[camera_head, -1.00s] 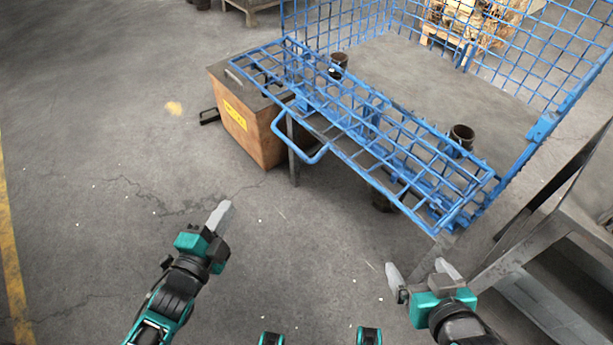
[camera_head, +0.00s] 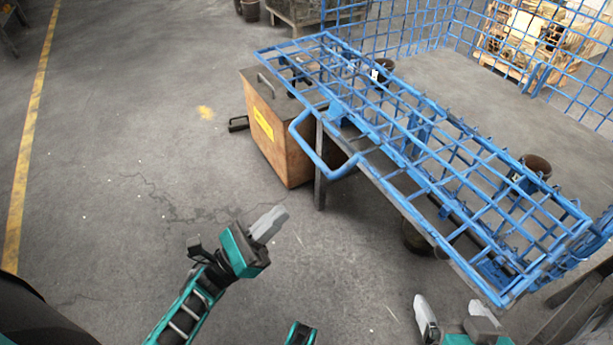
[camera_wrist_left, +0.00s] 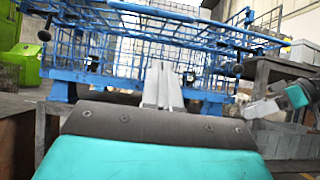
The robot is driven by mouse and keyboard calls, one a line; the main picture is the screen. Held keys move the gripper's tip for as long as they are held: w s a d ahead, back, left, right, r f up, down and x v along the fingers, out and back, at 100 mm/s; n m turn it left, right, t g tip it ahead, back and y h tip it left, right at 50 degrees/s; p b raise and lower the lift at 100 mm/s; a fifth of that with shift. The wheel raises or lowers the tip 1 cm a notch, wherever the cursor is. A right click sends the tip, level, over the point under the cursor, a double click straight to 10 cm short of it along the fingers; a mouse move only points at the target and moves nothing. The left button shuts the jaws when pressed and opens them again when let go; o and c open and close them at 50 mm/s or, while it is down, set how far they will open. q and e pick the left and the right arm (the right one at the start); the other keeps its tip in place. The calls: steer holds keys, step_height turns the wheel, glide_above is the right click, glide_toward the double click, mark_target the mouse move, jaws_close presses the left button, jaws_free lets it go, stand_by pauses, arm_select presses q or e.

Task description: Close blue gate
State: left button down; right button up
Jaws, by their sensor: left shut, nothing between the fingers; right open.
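The blue gate (camera_head: 400,150) is a wire-mesh panel folded down, lying roughly flat along the front of the table. Its blue loop handle (camera_head: 318,150) sticks out toward me at the near left. In the left wrist view the gate (camera_wrist_left: 165,25) spans the upper part, seen from below. My left gripper (camera_head: 268,225) is shut and empty, below and left of the handle, apart from it. It also shows in the left wrist view (camera_wrist_left: 162,88). My right gripper (camera_head: 455,312) is open and empty, below the gate's near right part.
A wooden box (camera_head: 275,130) with a yellow label stands beside the table's left end. Grey stair-like metalwork is at the lower right. The floor (camera_head: 120,130) at left is clear.

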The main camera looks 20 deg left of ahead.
arm_select(q)
steer(key=w+d+r, duration=0.3)
steer(key=w+r, duration=0.2)
steer(key=r, duration=0.3)
steer(key=shift+d, duration=0.4)
